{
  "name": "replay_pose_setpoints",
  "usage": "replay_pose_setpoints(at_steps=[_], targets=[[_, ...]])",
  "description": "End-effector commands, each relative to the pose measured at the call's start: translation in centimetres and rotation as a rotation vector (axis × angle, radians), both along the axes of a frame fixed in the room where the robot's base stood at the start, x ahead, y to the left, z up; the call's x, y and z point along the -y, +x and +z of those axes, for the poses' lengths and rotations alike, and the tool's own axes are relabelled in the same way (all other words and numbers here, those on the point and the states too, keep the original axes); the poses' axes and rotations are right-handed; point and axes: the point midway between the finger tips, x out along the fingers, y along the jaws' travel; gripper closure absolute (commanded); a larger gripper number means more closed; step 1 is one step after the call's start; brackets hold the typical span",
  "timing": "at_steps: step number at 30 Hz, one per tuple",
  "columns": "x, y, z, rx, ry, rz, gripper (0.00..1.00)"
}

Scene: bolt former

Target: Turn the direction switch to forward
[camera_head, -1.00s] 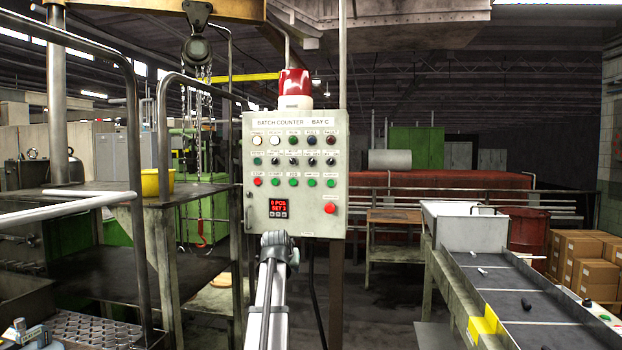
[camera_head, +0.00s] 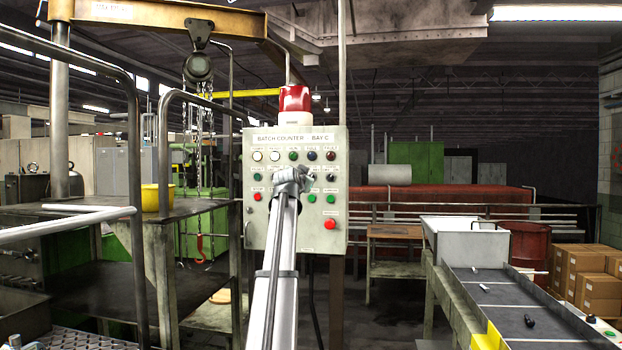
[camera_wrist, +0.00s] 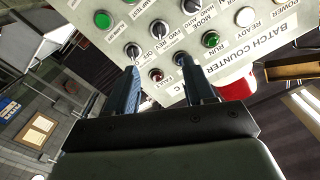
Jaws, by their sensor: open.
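The control panel (camera_head: 320,246) is a pale box on a post, titled batch counter. In the wrist view it shows upside down and tilted. My gripper (camera_head: 291,180) is in front of the panel's middle. In the wrist view its two fingers (camera_wrist: 157,66) are apart with nothing between them, and it appears not to hold the switch.
Another dark knob (camera_wrist: 132,50) sits beside the direction switch, close to one fingertip. An AUTO/MANUAL knob (camera_wrist: 192,6) is on its other side. A green button (camera_wrist: 210,40) is nearby. A red beacon (camera_head: 294,98) tops the panel. A conveyor (camera_head: 520,310) stands at right.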

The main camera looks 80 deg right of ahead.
Motion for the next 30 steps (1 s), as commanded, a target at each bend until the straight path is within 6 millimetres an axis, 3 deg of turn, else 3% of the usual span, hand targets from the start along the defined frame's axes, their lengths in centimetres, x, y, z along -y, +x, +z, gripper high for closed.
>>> replay_pose_setpoints(at_steps=[11,30], targets=[[1.7,0.0,0.0,0.046,0.003,-0.001,0.47],[12.0,0.0,0.1,0.044,0.003,-0.001,0.47]])
